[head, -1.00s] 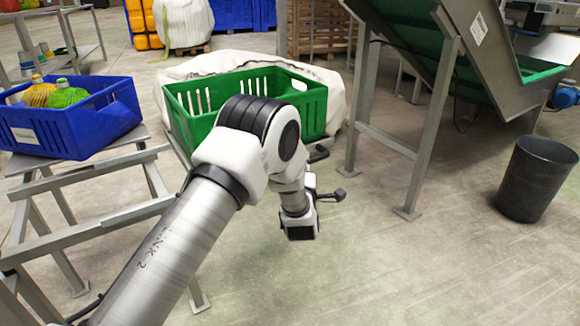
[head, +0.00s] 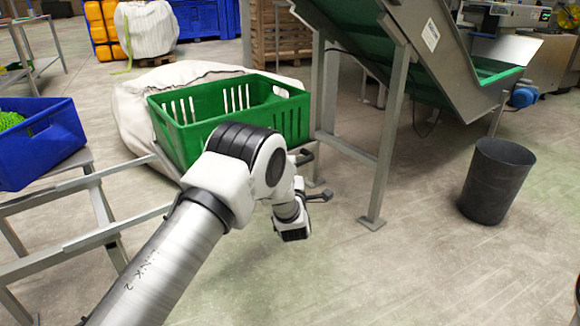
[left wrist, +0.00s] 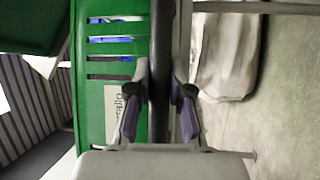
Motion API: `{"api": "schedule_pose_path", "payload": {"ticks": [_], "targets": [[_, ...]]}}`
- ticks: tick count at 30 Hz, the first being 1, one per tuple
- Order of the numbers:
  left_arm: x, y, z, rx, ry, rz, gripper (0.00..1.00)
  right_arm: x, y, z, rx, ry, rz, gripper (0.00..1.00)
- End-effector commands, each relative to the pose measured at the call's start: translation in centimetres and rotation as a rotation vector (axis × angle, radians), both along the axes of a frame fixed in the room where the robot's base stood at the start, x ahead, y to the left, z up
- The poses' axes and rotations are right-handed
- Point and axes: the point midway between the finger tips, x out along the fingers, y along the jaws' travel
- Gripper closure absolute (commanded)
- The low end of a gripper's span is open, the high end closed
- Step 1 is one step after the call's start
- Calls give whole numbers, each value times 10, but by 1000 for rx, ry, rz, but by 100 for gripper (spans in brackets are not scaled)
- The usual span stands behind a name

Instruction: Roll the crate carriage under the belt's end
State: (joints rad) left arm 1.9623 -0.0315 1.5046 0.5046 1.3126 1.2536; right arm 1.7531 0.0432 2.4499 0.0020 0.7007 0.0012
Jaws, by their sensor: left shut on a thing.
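The green slotted crate (head: 285,122) looks empty and upright in the head view, near the left legs of the belt frame. A corner of it fills the left of the left wrist view (left wrist: 92,120). The carriage under it is mostly hidden by my left arm. The green inclined belt (head: 355,50) slopes down to the right; its raised end lies beyond the crate to the right. My left gripper (left wrist: 160,92) is shut around a dark bar (left wrist: 160,45), seemingly the carriage handle, beside the crate. My right gripper is out of view.
A grey leg (head: 385,150) and low rail of the belt frame stand right of the crate. A white sack (head: 130,110) lies behind it. A blue crate (head: 65,150) on a metal stand is left. A dark bin (head: 495,180) stands right. The front floor is clear.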

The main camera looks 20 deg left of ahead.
Motion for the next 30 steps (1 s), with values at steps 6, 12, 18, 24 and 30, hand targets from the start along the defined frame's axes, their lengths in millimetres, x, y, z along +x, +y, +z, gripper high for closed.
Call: {"api": "schedule_pose_path", "payload": {"ticks": [6,12,18,24,30], "targets": [[2,-2,3,1,-7,-5,59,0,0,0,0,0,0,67],[1,-1,2,1,-5,-4,55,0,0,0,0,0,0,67],[-4,-4,1,0,-3,-5,55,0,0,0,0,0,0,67],[-40,-24,-6,3,1,-7,55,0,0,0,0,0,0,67],[-84,-46,-13,4,-1,-8,55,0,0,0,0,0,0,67]]}}
